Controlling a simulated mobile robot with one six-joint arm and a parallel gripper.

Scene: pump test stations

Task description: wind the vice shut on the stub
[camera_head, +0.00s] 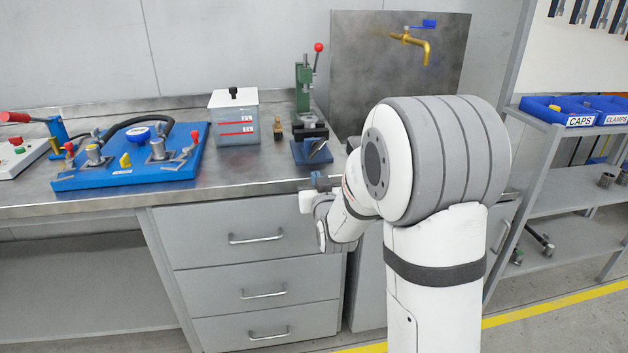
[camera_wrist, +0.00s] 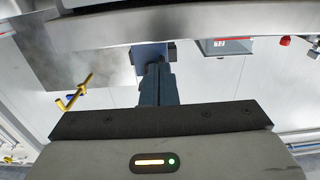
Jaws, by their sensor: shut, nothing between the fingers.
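The vice (camera_head: 311,150) stands near the front edge of the bench, with a blue base and dark jaws. A grey metal bar shows at its front; I cannot tell whether this is the handle or the stub. In the upside-down wrist view, part of the blue vice (camera_wrist: 149,50) shows just beyond my fingertips, between dark blocks. My gripper (camera_wrist: 157,66) is shut and empty, pointing at the vice. In the head view my gripper (camera_head: 320,182) is in front of the bench edge, below the vice. Contact between them cannot be told. The jaw gap is not clear.
A green press (camera_head: 303,82) with a red-knobbed lever stands behind the vice. A white-lidded grey box (camera_head: 235,117), a small brass block (camera_head: 278,130) and a blue pump board (camera_head: 130,158) lie left. A brass tap (camera_head: 412,42) is behind right. Drawers (camera_head: 255,238) lie below.

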